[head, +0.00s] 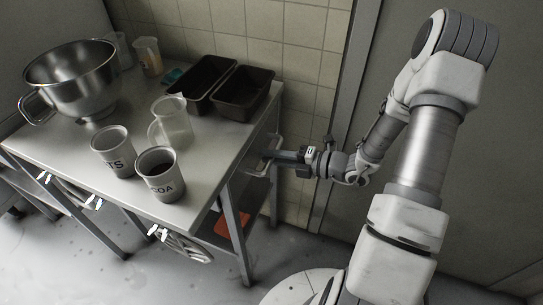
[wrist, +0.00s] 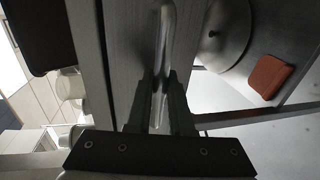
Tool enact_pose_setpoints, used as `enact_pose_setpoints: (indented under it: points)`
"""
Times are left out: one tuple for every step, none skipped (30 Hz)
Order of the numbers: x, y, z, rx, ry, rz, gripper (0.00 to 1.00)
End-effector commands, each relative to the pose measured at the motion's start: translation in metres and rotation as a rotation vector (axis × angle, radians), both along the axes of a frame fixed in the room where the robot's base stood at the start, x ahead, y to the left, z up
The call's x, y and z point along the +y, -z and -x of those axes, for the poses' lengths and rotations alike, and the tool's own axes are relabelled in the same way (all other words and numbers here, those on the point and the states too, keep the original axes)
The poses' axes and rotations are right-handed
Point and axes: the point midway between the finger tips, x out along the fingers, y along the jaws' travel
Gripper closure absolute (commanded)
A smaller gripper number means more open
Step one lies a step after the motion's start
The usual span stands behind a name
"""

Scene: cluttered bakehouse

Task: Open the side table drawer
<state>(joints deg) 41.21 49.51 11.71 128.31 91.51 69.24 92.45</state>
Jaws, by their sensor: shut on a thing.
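The steel side table (head: 92,160) stands at left in the head view. My gripper (head: 272,155) is at its right-hand side, just below the top. In the wrist view a pale metal bar handle (wrist: 166,35) runs along the grey drawer front (wrist: 122,50). My gripper (wrist: 160,98) is shut on this handle, with one dark finger on each side. In the head view the handle (head: 279,141) is small and partly hidden by the gripper. I cannot tell whether the drawer stands out from the table.
The tabletop holds a steel mixing bowl (head: 72,78), two labelled cups (head: 160,175), a clear jug (head: 172,122) and dark loaf tins (head: 243,92). A red-orange block (wrist: 270,76) and a round metal dish (wrist: 226,40) lie below. A wall is close behind my arm.

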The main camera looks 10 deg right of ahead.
Motion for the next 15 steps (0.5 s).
enact_pose_setpoints:
  points:
    - [0.0,0.0,0.0,0.0,0.0,0.0,1.0]
    - [0.0,0.0,0.0,0.0,0.0,0.0,1.0]
    - [0.0,0.0,0.0,0.0,0.0,0.0,1.0]
    - [0.0,0.0,0.0,0.0,0.0,0.0,1.0]
    - [0.0,0.0,0.0,0.0,0.0,0.0,1.0]
    - [0.0,0.0,0.0,0.0,0.0,0.0,1.0]
    - [0.0,0.0,0.0,0.0,0.0,0.0,1.0]
    - [0.0,0.0,0.0,0.0,0.001,0.0,1.0]
    - [-0.001,0.0,0.0,0.0,0.001,0.0,1.0]
    - [-0.001,0.0,0.0,0.0,0.001,0.0,1.0]
    - [-0.002,-0.001,0.001,0.0,0.001,0.0,1.0]
    - [-0.004,-0.001,0.002,0.0,0.002,0.0,1.0]
    - [-0.006,-0.001,0.003,0.001,0.003,0.001,1.0]
    - [-0.008,-0.001,0.005,0.002,0.003,0.0,1.0]
    - [-0.011,-0.002,0.007,0.002,0.002,0.0,1.0]
